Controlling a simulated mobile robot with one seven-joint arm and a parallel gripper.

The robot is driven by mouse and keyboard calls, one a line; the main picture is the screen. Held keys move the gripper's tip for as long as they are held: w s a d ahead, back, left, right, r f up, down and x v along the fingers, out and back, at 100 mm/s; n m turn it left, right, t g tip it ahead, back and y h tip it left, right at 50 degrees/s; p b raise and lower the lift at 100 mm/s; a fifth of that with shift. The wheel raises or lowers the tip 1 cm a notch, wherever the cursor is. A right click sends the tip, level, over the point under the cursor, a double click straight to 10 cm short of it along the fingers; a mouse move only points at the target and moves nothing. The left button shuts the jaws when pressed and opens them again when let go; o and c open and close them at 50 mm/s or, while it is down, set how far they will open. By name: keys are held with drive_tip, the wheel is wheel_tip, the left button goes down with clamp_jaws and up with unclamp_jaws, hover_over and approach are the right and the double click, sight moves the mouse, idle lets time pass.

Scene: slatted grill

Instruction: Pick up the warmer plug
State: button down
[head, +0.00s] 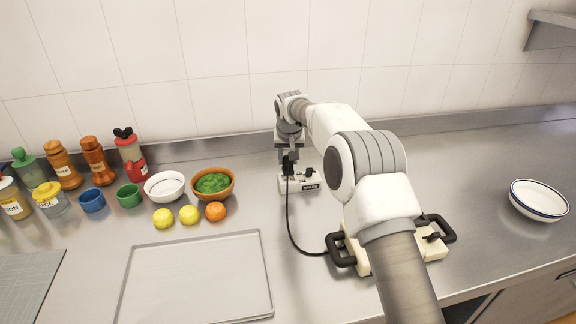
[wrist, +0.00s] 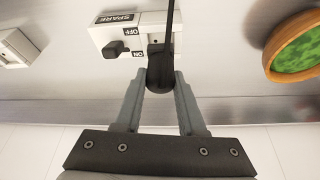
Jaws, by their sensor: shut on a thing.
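The warmer plug (wrist: 160,72) is black, with its black cord running up out of the wrist view. My gripper (wrist: 160,82) is shut on it, one grey finger on each side. In the head view the plug (head: 288,166) is small and dark under my gripper (head: 289,158). It is at the white socket box (head: 299,185), which in the wrist view (wrist: 112,40) shows a SPARE label and an OFF/ON switch. I cannot tell whether the plug is seated in the box. The cord leads to the cream warmer (head: 356,256) with black handles, partly hidden by my arm.
A brown bowl of greens (head: 212,185), a white bowl (head: 165,187), an orange (head: 215,211) and lemons (head: 190,214) stand left of the box. A metal tray (head: 197,280) lies in front. A blue-rimmed dish (head: 539,199) is far right, with clear counter before it.

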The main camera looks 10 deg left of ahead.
drive_tip(key=d+r, duration=0.8)
drive_tip(key=d, duration=0.3)
drive_tip(key=shift+d+b, duration=0.35)
drive_tip(key=shift+b, duration=0.05)
drive_tip(key=shift+r, duration=0.1)
drive_tip(key=c, duration=1.1)
unclamp_jaws()
clamp_jaws()
drive_tip(key=shift+r, duration=0.1)
